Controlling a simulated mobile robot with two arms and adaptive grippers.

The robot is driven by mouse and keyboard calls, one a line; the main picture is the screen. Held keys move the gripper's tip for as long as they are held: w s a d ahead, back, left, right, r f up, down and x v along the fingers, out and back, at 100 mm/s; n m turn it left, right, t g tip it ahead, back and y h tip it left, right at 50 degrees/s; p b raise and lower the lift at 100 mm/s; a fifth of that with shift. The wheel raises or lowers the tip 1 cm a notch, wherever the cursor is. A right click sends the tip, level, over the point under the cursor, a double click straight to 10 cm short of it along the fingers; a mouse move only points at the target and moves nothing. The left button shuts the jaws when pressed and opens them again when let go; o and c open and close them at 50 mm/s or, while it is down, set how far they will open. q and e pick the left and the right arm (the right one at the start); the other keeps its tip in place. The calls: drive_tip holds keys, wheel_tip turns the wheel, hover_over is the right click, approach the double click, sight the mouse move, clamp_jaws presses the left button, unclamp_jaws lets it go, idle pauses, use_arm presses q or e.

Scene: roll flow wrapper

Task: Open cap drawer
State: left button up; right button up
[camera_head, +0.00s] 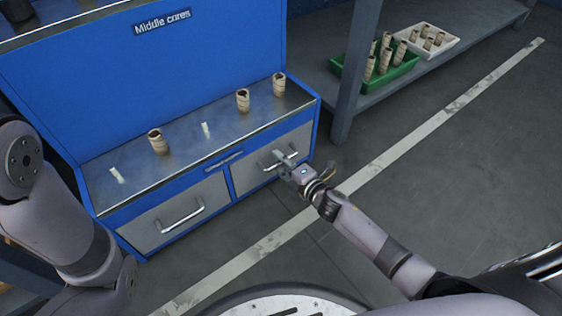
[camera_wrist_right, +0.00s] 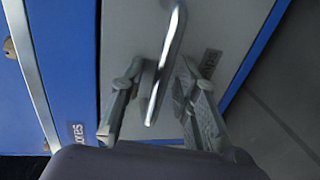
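The blue cabinet has two grey-fronted drawers, a left drawer (camera_head: 165,222) and a right drawer (camera_head: 252,172), both looking flush. In the right wrist view the right gripper (camera_wrist_right: 162,70) is open, with a finger on each side of the metal handle (camera_wrist_right: 172,40). I cannot tell whether the fingers touch it. My left arm shows at the left; its gripper is out of view.
Several paper cores, such as one core (camera_head: 158,142), stand on the cabinet's metal top (camera_head: 190,150). A shelf (camera_head: 430,75) at the right holds a green crate (camera_head: 378,82) and a white crate (camera_head: 432,52). The floor (camera_head: 460,150) at the right is clear.

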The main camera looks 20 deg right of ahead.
clamp_jaws()
idle(0.6)
